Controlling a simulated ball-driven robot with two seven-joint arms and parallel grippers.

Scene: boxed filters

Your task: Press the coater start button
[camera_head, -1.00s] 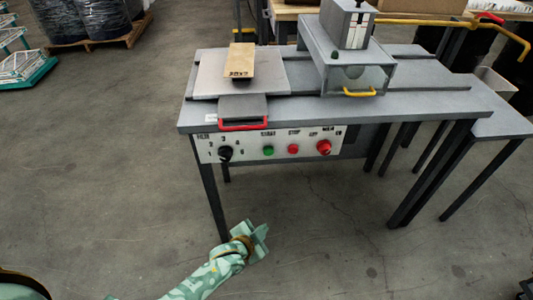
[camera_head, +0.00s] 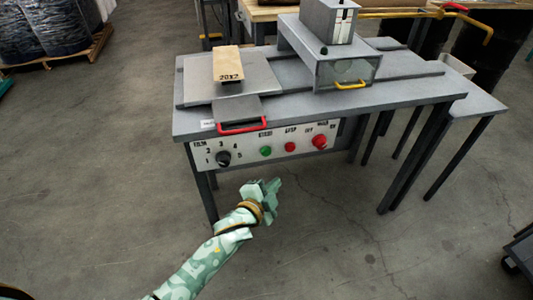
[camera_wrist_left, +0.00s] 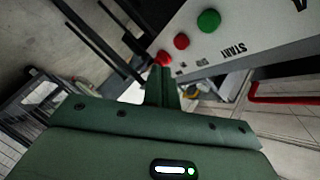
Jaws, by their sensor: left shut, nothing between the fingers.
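The green start button (camera_head: 266,151) sits on the white control panel (camera_head: 250,158) on the front of the grey coater table. It also shows in the left wrist view (camera_wrist_left: 209,20), with START printed beside it. My left gripper (camera_head: 272,185) is shut and empty, below and in front of the panel and apart from it. In the left wrist view its shut fingers (camera_wrist_left: 162,85) point toward the panel's red-button end. My right gripper is not in view.
Two red buttons, the stop button (camera_head: 290,147) and a larger one (camera_head: 319,142), lie right of the green button. A black dial (camera_head: 223,158) is to its left. A red handle (camera_head: 243,128) juts out above the panel. The floor in front is clear.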

